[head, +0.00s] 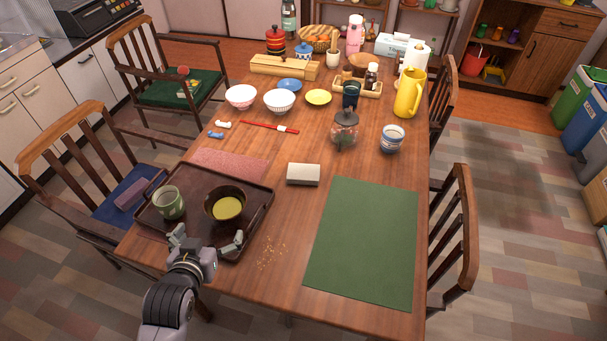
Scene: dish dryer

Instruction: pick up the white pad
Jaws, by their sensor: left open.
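The white pad (303,174) is a small block with a pale top and a darker grey side. It lies flat on the wooden table, left of the green mat's far corner, with nothing on it. My left gripper (206,239) is open and empty, its fingers spread over the near edge of the dark tray (256,217). It is nearer to me than the pad and to its left, well apart from it. My right gripper is not in view.
The tray holds a green cup (168,203) and a dark bowl (224,204). Crumbs (270,252) lie right of the gripper. A green mat (362,245) covers the near right. A glass jar (344,130) and a patterned cup (392,138) stand beyond the pad.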

